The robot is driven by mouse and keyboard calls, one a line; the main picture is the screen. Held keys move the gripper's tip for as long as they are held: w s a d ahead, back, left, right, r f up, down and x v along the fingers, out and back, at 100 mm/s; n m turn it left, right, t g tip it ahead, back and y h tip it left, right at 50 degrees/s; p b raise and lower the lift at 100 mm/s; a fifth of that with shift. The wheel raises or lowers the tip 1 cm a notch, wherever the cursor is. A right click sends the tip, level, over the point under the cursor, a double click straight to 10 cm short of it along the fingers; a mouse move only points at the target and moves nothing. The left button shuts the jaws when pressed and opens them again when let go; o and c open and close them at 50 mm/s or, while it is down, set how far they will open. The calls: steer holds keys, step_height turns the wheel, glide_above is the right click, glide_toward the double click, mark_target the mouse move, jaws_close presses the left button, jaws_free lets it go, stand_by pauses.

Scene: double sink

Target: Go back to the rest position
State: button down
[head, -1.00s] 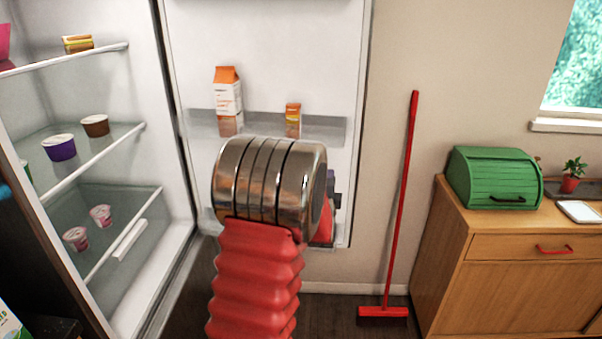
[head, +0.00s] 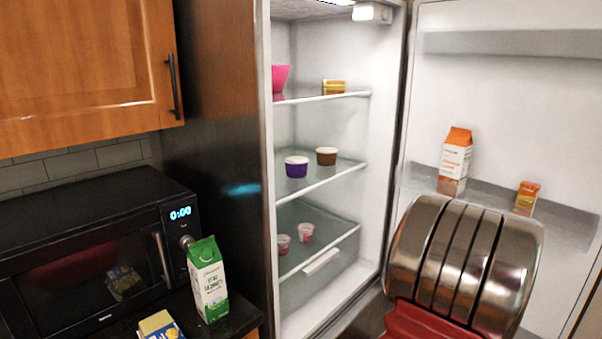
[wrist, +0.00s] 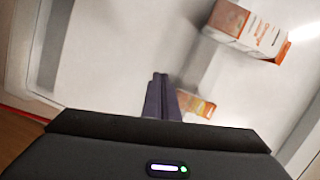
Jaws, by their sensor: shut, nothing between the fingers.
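My gripper (wrist: 160,97) shows in the wrist view, its dark fingers together with nothing between them. It points at the inside of the open fridge door (head: 500,90). In the wrist view, an orange and white carton (wrist: 250,28) stands on the door shelf to the upper right. A small orange box (wrist: 196,103) is just right of the fingertips, partly hidden by them. In the head view, my metal arm joint and red sleeve fill the lower right and hide the gripper.
A wooden cabinet (head: 80,65) hangs above.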

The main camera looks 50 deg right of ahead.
steer(key=w+a+r+n+t+y, duration=0.15)
steer(key=w+a+n, duration=0.25)
steer(key=w+a, duration=0.5)
steer(key=w+a+r+n+t+y, duration=0.1)
steer(key=w+a+n+t+y, duration=0.4)
steer(key=w, duration=0.8)
steer(key=w+a+r+n+h, duration=0.1)
steer(key=w+a+n, duration=0.2)
steer(key=w+a, duration=0.65)
steer(key=w+a+n+y, duration=0.2)
steer(key=w+a+n, duration=0.15)
steer(key=a, duration=0.65)
steer(key=w+a+f+n+t+y, duration=0.1)
steer(key=w+a+n+y, duration=0.3)
steer(key=a, duration=0.6)
steer(key=a+n+y, duration=0.1)
steer(key=a+n, duration=0.4)
steer(key=a, duration=0.5)
steer(key=s+a+f+n+g+y, duration=0.1)
steer(key=s+a+n, duration=0.3)
steer(key=a, duration=0.4)
steer(key=s+a+f+n+g+y, duration=0.1)
steer(key=s+a+n+y, duration=0.2)
steer(key=s+a, duration=0.3)
steer(key=a+n, duration=0.1)
steer(key=a, duration=0.2)
steer(key=shift+a+f+n, duration=0.15)
steer(key=shift+f+n, duration=0.1)
steer(key=shift+n, duration=0.1)
